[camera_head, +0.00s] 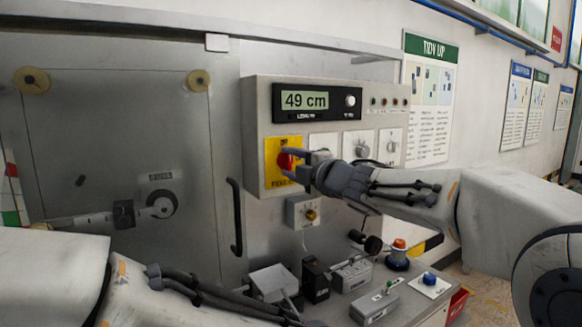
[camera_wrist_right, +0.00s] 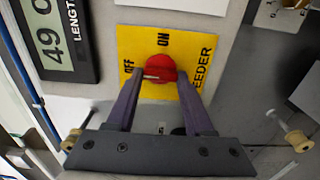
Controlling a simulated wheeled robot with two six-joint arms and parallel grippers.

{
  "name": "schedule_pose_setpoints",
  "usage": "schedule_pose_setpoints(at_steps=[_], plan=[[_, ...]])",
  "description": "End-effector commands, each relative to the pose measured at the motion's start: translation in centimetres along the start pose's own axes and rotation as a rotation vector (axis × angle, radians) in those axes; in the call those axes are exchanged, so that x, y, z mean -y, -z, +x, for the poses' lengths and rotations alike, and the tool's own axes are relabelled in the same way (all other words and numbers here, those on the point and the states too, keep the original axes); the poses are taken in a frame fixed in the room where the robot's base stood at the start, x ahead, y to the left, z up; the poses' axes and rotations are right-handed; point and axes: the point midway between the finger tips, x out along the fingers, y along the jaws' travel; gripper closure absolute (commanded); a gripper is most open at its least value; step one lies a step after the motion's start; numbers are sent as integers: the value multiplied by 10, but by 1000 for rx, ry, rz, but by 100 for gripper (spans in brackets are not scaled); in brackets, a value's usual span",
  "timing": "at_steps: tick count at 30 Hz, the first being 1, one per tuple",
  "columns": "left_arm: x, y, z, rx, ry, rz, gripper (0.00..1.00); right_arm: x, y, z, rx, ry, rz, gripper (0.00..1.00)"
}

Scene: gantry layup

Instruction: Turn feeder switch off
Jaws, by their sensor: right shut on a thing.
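The feeder switch is a red rotary knob (camera_wrist_right: 162,70) on a yellow plate (camera_wrist_right: 192,44) marked OFF, ON and FEEDER. Its pale pointer line lies toward the OFF mark in the right wrist view. In the head view the knob (camera_head: 285,162) sits at the lower left of the grey control panel (camera_head: 258,110). My right gripper (camera_wrist_right: 156,78) is shut on the knob, with one finger on each side; in the head view the gripper (camera_head: 290,163) partly covers it. My left forearm enters at lower left, but its gripper fingers are not visible.
A display (camera_head: 305,100) reading 49 cm is above the switch, with white-plated knobs (camera_head: 390,146) to its right. A small knob box (camera_head: 303,211) hangs below. Several small devices, including a red-topped button (camera_head: 398,248), stand on the bench.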

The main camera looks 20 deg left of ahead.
Motion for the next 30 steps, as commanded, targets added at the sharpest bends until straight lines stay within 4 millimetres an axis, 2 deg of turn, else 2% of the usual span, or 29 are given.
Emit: schedule_pose_setpoints(at_steps=[14,15,16,17,26,30], plan=[[0,0,1,0,0,0,100,1,0,0,0,2,-15,100],[0,0,1,0,0,0,100,1,0,0,0,2,-15,36],[0,0,1,0,0,0,100,1,0,0,0,2,-15,25],[0,0,1,0,0,0,100,1,0,0,0,2,-15,18],[0,0,1,0,0,0,100,1,0,-1,0,1,-13,18],[0,0,6,0,0,0,100,1,0,-12,1,-1,-13,18]])
